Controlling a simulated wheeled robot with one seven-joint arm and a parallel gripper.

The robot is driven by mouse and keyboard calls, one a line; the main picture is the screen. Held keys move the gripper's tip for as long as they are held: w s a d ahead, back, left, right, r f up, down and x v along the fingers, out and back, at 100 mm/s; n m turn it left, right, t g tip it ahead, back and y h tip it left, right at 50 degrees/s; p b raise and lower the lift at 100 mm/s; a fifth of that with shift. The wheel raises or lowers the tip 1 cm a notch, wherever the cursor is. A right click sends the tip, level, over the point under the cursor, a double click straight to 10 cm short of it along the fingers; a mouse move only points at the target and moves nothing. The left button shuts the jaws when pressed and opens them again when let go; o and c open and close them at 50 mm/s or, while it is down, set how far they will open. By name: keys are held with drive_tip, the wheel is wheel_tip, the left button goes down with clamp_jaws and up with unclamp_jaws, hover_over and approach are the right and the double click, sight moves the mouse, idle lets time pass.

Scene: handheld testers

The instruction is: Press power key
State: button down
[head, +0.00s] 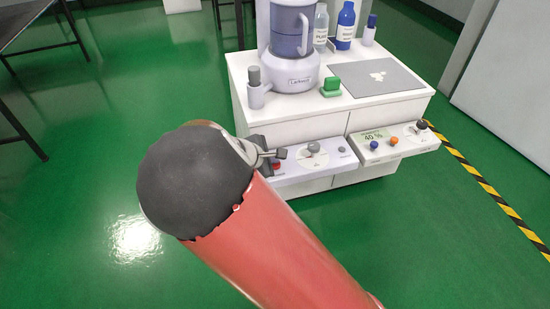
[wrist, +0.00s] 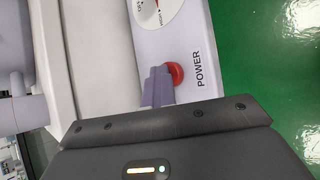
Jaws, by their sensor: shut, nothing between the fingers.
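The red power key (wrist: 175,73) sits on a pale panel next to the printed word POWER in the wrist view. My gripper (wrist: 159,84) is shut and empty, with its fingertips close beside the key and overlapping its edge in that view. I cannot tell whether they touch it. In the head view the red key (head: 276,163) shows just below my gripper (head: 281,153), at the left end of the left control panel (head: 320,167). My arm hides part of this panel's left side.
The panel also has a grey dial (head: 313,148). A second panel (head: 398,141) to its right has a display, blue and orange buttons and a dark knob. A blender-like device (head: 292,50), bottles, a green block (head: 331,87) and a grey mat (head: 374,77) stand on the white cabinet.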

drive_tip(key=shift+s+f, duration=0.15)
wheel_tip(320, 180, up, 7)
drive_tip(key=p, duration=0.5)
drive_tip(key=shift+f, duration=0.3)
idle(0.3)
drive_tip(key=s+d+r+m+g+y+p, duration=0.1)
drive_tip(key=s+d+r+m+g+y, duration=0.3)
drive_tip(key=s+d+r+m, duration=0.75)
drive_tip(key=s+d+r+m+t, duration=0.1)
drive_tip(key=s+d+r+m, duration=0.1)
drive_tip(key=s+r+m, duration=0.2)
drive_tip(key=s+d+r+m+t+y, duration=0.1)
drive_tip(key=s+d+r+m, duration=0.2)
drive_tip(key=s, duration=0.7)
drive_tip(key=shift+r+m+y+p, duration=0.3)
drive_tip(key=shift+r+m+p, duration=0.1)
drive_tip(key=shift+m, duration=0.05)
